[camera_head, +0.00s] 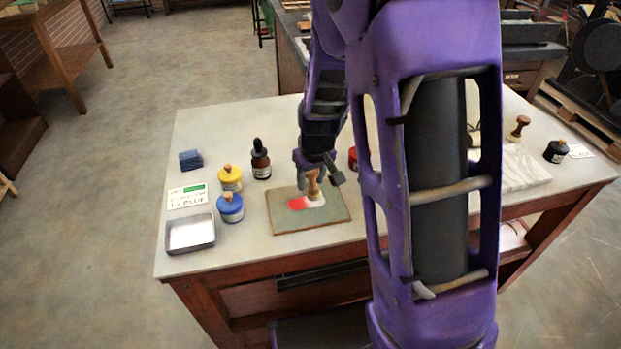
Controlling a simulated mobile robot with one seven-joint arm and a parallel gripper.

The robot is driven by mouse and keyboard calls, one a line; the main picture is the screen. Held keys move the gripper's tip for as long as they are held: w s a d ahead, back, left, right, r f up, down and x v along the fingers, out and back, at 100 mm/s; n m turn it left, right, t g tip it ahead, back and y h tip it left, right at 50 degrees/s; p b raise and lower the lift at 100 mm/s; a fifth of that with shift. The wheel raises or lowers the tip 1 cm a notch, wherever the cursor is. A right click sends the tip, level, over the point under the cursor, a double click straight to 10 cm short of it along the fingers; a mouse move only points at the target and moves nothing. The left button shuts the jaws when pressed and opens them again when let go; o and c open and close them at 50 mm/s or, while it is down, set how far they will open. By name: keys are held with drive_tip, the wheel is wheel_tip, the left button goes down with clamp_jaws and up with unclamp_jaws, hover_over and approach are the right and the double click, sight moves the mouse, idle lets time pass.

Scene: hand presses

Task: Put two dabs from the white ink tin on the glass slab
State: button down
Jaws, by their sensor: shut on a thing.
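The glass slab (290,220) lies near the front middle of the table, with a red ink patch (298,203) and a white patch (316,199) on it. My gripper (315,173) is above the slab's back half, shut on a wooden-handled dabber (313,184). The dabber is upright, its lower end at the white patch; I cannot tell if it touches. I cannot make out a white ink tin; my arm hides part of the table. A red tin (353,158) shows partly behind my arm.
Left of the slab stand a yellow tin (231,180), a blue tin (230,211), a dark dropper bottle (260,163), an open metal tray (191,236), a card (187,196) and blue cloths (190,160). A black tin (556,151) and pale cloth (522,168) are right.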

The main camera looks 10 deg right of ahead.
drive_tip(key=shift+f+b, duration=0.4)
drive_tip(key=shift+f, duration=0.05)
idle(1.2)
drive_tip(key=shift+r, duration=0.1)
drive_tip(key=shift+r+p, duration=2.7)
drive_tip(key=shift+r, duration=0.8)
